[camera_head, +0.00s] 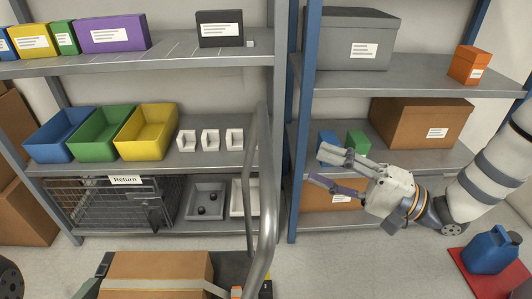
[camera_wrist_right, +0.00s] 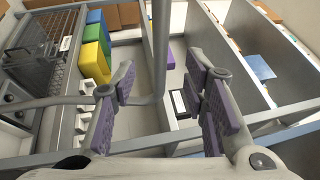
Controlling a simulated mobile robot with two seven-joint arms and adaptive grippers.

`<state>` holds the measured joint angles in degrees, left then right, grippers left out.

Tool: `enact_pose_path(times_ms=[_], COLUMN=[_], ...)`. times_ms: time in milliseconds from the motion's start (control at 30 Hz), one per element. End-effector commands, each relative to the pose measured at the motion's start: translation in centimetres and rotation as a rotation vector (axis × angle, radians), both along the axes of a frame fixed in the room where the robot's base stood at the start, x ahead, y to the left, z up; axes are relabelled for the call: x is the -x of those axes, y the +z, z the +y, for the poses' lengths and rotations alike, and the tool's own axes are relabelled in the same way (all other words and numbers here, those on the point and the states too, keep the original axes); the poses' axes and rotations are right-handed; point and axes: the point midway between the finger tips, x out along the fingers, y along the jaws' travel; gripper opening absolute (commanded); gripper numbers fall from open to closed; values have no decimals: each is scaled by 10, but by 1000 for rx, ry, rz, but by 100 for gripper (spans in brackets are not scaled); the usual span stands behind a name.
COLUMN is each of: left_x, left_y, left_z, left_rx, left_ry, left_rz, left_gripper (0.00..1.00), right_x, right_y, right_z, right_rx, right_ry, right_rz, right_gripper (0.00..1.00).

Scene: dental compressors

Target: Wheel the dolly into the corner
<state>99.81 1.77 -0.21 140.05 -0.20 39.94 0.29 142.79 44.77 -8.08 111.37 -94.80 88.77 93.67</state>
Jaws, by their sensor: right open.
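The dolly shows by its grey tubular handle (camera_head: 268,190), which rises at the bottom centre of the head view in front of the shelves. A cardboard box (camera_head: 155,272) is at its foot, and most of the dolly's base is hidden or out of frame. My right gripper (camera_head: 318,168) is open and empty, right of the handle, its fingers pointing left toward it. In the right wrist view the gripper (camera_wrist_right: 163,82) has its fingers spread, and the handle (camera_wrist_right: 160,45) appears between them, beyond the fingertips. My left gripper is not in view.
A left shelf unit (camera_head: 160,60) holds coloured bins and a wire cage (camera_head: 110,205) labelled "Return". A right unit (camera_head: 415,82) holds boxes. A blue can (camera_head: 490,250) stands on a red mat (camera_head: 462,268) at lower right. Bare floor (camera_head: 350,265) lies between handle and mat.

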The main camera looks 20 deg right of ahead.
Motion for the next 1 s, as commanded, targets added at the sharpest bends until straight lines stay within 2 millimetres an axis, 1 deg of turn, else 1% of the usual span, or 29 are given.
enact_pose_path(times_ms=[67, 300, 433, 600, 867, 900, 967, 1000], left_x=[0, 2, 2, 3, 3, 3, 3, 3], left_y=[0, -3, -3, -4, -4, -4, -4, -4], left_z=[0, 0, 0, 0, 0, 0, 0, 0], left_rx=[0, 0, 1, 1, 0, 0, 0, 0], left_ry=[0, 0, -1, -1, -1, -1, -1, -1], left_rz=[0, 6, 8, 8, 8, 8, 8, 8], left_gripper=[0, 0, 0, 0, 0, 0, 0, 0], right_x=[-6, -43, -60, -71, -72, -72, -72, -72], right_y=[4, 15, 19, 23, 23, 23, 23, 23], right_z=[9, 57, 77, 90, 91, 91, 91, 91], right_rx=[-4, -1, 0, 0, 0, 0, 0, 0], right_ry=[8, 9, 8, 5, 4, 4, 4, 4], right_rz=[-2, -1, 1, 1, 1, 1, 1, 1], right_gripper=[40, 40, 40, 40, 40, 31, 18, 9])
